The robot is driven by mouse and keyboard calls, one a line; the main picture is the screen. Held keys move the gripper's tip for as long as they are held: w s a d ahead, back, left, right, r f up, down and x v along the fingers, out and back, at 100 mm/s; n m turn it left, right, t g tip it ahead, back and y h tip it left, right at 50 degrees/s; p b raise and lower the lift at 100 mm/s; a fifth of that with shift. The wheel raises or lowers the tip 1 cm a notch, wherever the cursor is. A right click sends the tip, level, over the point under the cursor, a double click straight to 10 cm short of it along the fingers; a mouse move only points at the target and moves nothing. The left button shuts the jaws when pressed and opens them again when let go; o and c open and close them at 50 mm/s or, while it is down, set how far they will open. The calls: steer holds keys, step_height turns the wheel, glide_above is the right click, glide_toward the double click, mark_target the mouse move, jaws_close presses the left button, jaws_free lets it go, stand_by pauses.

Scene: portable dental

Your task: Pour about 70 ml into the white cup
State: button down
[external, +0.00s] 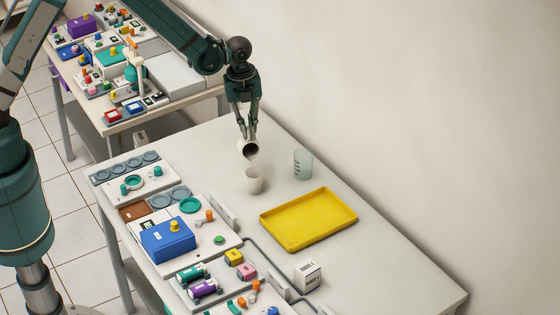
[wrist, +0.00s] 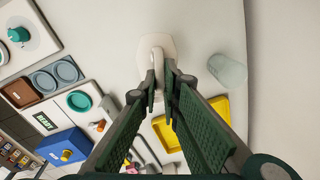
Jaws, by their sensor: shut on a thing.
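My gripper (external: 246,136) is shut on a small white jug (external: 243,147), held at its handle. In the wrist view my gripper (wrist: 161,88) holds the white jug (wrist: 157,43) from behind, and the cup cannot be told apart there.
A clear cup with dark marks (external: 302,165) stands right of the white cup, also in the wrist view (wrist: 228,70). A yellow tray (external: 308,220) lies in front. Panels and a blue box (external: 167,240) fill the left side. The back right of the table is clear.

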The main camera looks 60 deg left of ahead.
steer(key=shift+s+d+r+y, duration=0.1)
steer(key=shift+d+r+y, duration=0.05)
steer(key=shift+d+y, duration=0.2)
stand_by(0.3)
steer(key=shift+a, duration=0.1)
steer(key=shift+a, duration=0.3)
steer(key=f+h+b, duration=0.1)
steer(key=a+h+b, duration=0.1)
steer(key=shift+w+a+f+h+b, duration=0.2)
steer(key=shift+w+f+h+b, duration=0.05)
steer(key=shift+w+f+b, duration=0.15)
steer(key=shift+r+g, duration=0.2)
steer(key=shift+g, duration=0.1)
steer(key=shift+a+f, duration=0.1)
steer(key=shift+f, duration=0.05)
steer(key=f+h+b, duration=0.1)
steer(key=b, duration=0.1)
steer(key=a+f+h+b, duration=0.1)
steer(key=b, duration=0.1)
steer(key=w+a+f+g+h+b, duration=0.1)
steer(key=b, duration=0.1)
steer(key=shift+a+h, duration=0.1)
steer(key=shift+h, duration=0.3)
steer(key=shift+a, duration=0.1)
